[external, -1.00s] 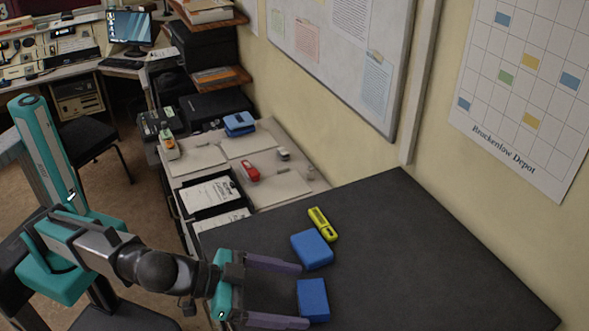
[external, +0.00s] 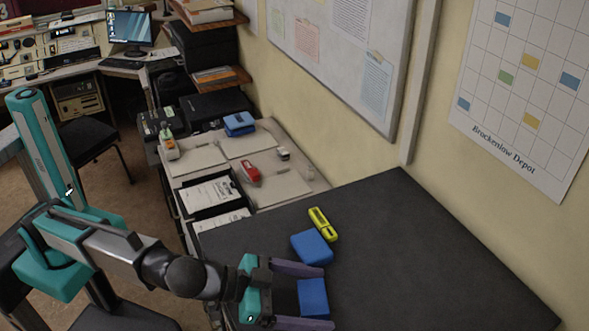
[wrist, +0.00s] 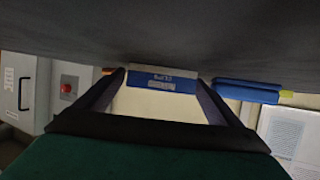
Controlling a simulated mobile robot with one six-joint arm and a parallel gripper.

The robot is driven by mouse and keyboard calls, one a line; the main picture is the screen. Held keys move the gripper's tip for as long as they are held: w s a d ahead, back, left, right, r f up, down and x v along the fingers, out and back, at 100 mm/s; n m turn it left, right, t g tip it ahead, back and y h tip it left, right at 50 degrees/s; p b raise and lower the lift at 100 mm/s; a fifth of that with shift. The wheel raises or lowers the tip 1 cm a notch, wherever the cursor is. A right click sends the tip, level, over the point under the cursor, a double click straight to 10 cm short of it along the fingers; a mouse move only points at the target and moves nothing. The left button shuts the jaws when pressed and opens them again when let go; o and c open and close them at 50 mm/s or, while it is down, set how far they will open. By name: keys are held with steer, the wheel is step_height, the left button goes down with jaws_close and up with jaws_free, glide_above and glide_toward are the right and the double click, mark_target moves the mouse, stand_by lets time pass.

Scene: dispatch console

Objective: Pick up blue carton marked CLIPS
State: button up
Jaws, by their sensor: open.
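A blue carton (external: 313,298) lies on the dark table top near its front edge. In the wrist view its end face (wrist: 162,84) shows a pale label with upside-down print, too small to read surely. My gripper (external: 326,297) is open, with one purple finger on each side of this carton. In the wrist view the carton sits between the two fingertips (wrist: 161,78); whether they touch it cannot be told. A second blue carton (external: 311,247) lies just behind, beyond the upper finger, and shows at right in the wrist view (wrist: 247,91).
A yellow object (external: 322,224) lies behind the second carton. The dark table (external: 430,260) is clear to the right, up to the wall. A lower desk (external: 285,190) at the back holds papers, a red stapler-like object (external: 250,174) and a blue item (external: 239,124).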

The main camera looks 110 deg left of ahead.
mark_target(305, 294)
steer(key=c, duration=1.2)
steer(key=shift+o, duration=0.2)
steer(key=shift+r, duration=0.15)
steer(key=shift+r+b, duration=0.85)
steer(key=shift+r, duration=0.85)
steer(key=shift+s, duration=0.75)
steer(key=s+b, duration=0.1)
steer(key=s, duration=0.3)
steer(key=s+r+b, duration=0.1)
steer(key=s, duration=0.4)
steer(key=s+a+b, duration=0.1)
steer(key=s, duration=0.4)
steer(key=shift+s+r, duration=0.15)
steer(key=shift+s, duration=0.1)
